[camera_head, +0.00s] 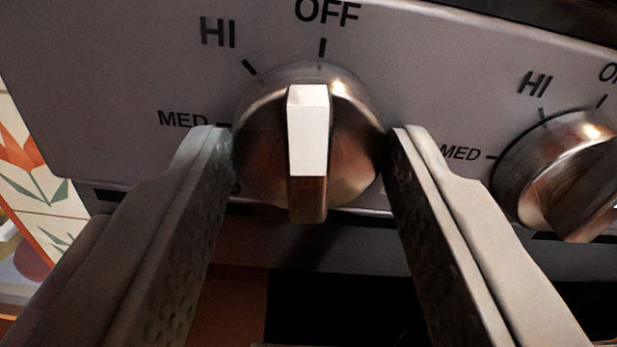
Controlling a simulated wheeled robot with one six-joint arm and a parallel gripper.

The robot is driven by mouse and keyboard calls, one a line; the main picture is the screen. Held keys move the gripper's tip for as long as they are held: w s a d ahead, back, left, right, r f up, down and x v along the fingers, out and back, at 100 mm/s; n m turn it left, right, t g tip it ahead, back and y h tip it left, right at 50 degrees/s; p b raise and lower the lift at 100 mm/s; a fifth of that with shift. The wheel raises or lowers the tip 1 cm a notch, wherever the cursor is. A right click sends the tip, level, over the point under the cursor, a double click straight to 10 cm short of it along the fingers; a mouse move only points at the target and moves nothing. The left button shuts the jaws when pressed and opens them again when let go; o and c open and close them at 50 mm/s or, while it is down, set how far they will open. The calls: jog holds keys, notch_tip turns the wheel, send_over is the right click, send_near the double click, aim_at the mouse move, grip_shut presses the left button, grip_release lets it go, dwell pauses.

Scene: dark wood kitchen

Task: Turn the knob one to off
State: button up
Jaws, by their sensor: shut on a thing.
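A round metal knob (354,150) with a raised grip bar sits on the grey stove panel. The white-faced bar (308,132) stands about upright, its top end just below and slightly left of the OFF tick (322,47). HI and MED marks are printed to the left of OFF. My gripper (307,135) is shut on the knob, one finger on its left side and one on its right. The fingertips hide parts of the knob's side edges and some print at lower left.
A second metal knob (545,160) with its own HI and MED marks is on the panel (110,90) to the right, partly cut off by the picture edge. Flower-patterned tiles (35,165) are at the far left. Below the panel it is dark.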

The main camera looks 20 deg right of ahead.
jog(key=shift+m, duration=0.7)
jog(key=o, duration=1)
jog(key=shift+c, duration=0.2)
jog(key=v, duration=1.7)
jog(key=shift+s, duration=0.25)
